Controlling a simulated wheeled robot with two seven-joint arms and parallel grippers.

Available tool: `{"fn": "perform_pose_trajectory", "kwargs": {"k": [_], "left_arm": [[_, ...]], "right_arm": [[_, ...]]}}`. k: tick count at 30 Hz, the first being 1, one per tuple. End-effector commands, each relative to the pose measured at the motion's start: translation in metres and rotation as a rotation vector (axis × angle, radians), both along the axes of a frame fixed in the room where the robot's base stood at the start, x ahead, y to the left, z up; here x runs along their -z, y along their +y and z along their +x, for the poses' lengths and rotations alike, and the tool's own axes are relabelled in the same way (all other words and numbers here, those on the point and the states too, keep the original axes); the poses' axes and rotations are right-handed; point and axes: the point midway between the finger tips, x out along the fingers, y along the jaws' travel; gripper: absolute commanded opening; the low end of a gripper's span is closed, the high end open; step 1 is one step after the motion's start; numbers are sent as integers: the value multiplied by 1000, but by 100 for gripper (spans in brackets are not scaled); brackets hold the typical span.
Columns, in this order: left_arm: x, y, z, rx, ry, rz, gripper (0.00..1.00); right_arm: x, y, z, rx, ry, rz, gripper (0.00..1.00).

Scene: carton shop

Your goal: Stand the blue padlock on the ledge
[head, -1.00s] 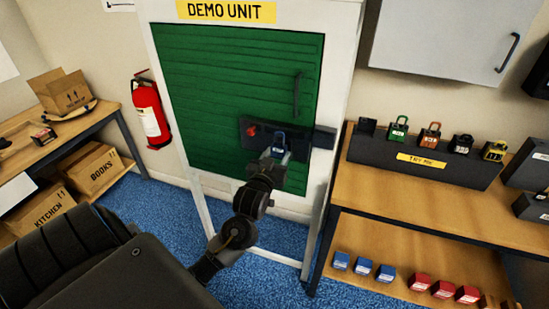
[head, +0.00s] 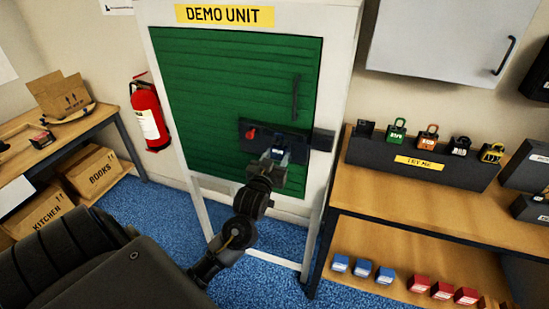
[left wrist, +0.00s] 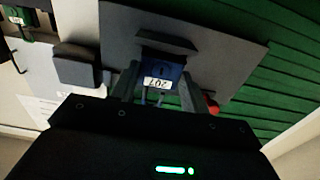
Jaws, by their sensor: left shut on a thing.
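My left gripper (head: 270,166) is shut on the blue padlock (head: 279,153), in front of the dark plate (head: 300,139) on the green shutter. In the left wrist view the padlock (left wrist: 160,73) sits between both fingers (left wrist: 162,90), its white number label facing the camera. A short dark ledge (left wrist: 165,42) juts from the plate (left wrist: 225,50), right by the padlock. I cannot tell whether the padlock rests on it or is just off it. The padlock's shackle is mostly hidden. My right gripper is in neither view.
A red knob (head: 250,134) sits on the plate's left and a dark block (head: 323,139) at its right end. The shutter has a vertical handle (head: 295,98). Right, a bench (head: 425,212) carries a TRY ME stand (head: 380,154) with several padlocks. A fire extinguisher (head: 150,115) hangs left.

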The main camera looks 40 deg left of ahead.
Motion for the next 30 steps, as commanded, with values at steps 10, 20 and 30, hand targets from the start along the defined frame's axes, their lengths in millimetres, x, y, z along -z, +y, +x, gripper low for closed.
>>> {"fn": "perform_pose_trajectory", "kwargs": {"k": [10,20,30], "left_arm": [[-1,0,1,0,-3,0,25],[-1,2,7,0,-3,1,25],[-1,5,13,0,-3,0,25]], "right_arm": [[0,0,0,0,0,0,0],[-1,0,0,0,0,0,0],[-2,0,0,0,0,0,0]]}}
